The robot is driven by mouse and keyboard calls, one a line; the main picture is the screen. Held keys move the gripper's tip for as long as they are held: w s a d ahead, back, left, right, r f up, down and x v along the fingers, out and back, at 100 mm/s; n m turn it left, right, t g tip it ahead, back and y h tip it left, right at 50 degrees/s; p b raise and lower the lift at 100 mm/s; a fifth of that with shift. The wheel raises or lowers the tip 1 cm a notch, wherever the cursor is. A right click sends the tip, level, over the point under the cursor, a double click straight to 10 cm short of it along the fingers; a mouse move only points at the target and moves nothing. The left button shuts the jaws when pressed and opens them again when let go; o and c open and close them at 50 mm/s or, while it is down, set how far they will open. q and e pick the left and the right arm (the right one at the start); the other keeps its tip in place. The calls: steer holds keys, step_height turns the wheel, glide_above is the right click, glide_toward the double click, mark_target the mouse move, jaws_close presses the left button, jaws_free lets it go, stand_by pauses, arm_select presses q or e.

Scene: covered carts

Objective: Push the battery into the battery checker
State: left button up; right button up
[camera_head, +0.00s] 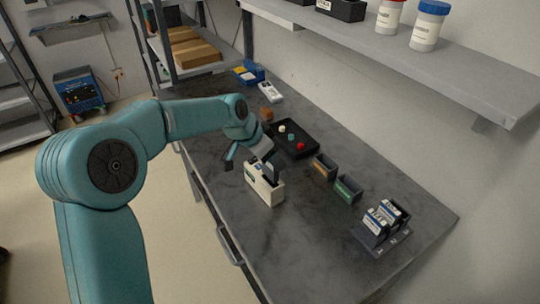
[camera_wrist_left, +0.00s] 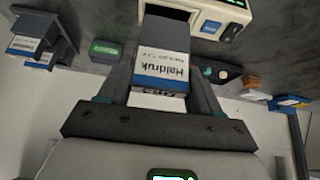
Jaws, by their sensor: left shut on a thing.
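The battery checker (camera_head: 265,187) is a cream box standing on the dark bench in the head view; its front with a small display shows at the top of the left wrist view (camera_wrist_left: 228,16). My left gripper (camera_head: 264,157) is right above it, shut on the battery. The battery (camera_wrist_left: 160,60) is a dark block with a white and blue label reading "Haldruk", held between the two fingers in the left wrist view. Its far end meets the checker's top opening; how deep it sits I cannot tell. My right gripper is not in view.
A rack with several labelled batteries (camera_head: 369,238) stands at the bench's near right. Small brown (camera_head: 325,166) and green-labelled (camera_head: 347,189) bins and a black tray (camera_head: 299,150) with small coloured items lie behind the checker. A shelf (camera_head: 470,65) overhangs the wall side.

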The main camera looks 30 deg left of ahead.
mark_target(268, 169)
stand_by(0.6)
arm_select(q)
steer(key=shift+f+b, duration=2.4)
steer(key=shift+f, duration=0.1)
steer(key=shift+f, duration=0.35)
steer(key=shift+f+b, duration=0.1)
steer(key=shift+b, duration=0.25)
steer(key=o, duration=1.3)
steer(key=shift+s+r, duration=0.1)
steer(key=shift+r, duration=0.1)
steer(key=v, duration=1.6)
steer(key=shift+r, duration=0.1)
